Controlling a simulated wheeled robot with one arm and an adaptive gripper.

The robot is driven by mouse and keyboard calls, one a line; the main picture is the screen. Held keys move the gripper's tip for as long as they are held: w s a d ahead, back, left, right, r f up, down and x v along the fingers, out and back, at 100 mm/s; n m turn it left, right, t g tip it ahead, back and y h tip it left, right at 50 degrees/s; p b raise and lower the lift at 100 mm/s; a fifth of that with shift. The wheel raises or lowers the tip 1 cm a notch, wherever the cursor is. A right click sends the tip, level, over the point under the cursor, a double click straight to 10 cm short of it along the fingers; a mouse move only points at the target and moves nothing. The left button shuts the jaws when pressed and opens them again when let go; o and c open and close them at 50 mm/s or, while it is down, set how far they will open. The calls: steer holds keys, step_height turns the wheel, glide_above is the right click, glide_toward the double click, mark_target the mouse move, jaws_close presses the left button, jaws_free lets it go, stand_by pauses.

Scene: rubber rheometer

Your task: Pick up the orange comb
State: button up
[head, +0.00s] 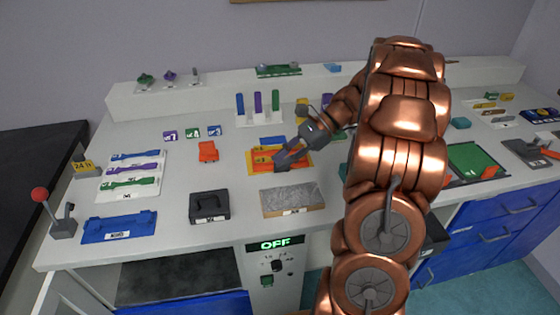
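My gripper (284,160) is dark grey and points down and left over a yellow mat or tray (303,171) in the middle of the table. An orange piece (264,160) lies on this yellow base, right at the fingertips. It may be the orange comb, but its teeth are too small to make out and the gripper covers part of it. Another orange object (207,151) with an uneven outline stands apart to the left. Whether the fingers are open or shut on the orange piece does not show.
A tray of grey material (290,200) lies in front of my gripper, with a black case (209,206) to its left. A rack with upright coloured pieces (258,104) stands behind. My arm hides much of the table's right half.

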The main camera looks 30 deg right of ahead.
mark_target(274, 172)
steer(key=d+f+m+t, duration=0.1)
steer(key=d, duration=0.2)
steer(key=d+f+m+t, duration=0.1)
steer(key=d, duration=0.3)
steer(key=w+d+f+m+t+y, duration=0.1)
steer(key=d+m, duration=0.1)
steer(key=d, duration=0.1)
steer(key=shift+w+d+b, duration=0.1)
steer(key=shift+d+b, duration=0.2)
steer(key=shift+t, duration=0.3)
steer(key=shift+r+p+x, duration=0.15)
steer(key=shift+p+x, duration=0.4)
steer(key=shift+x, duration=2.35)
steer(key=shift+r+p+x, duration=0.15)
steer(key=shift+p+x, duration=0.4)
steer(key=shift+x, duration=2.4)
steer(key=shift+a, duration=0.15)
steer(key=shift+c, duration=0.3)
jaws_close()
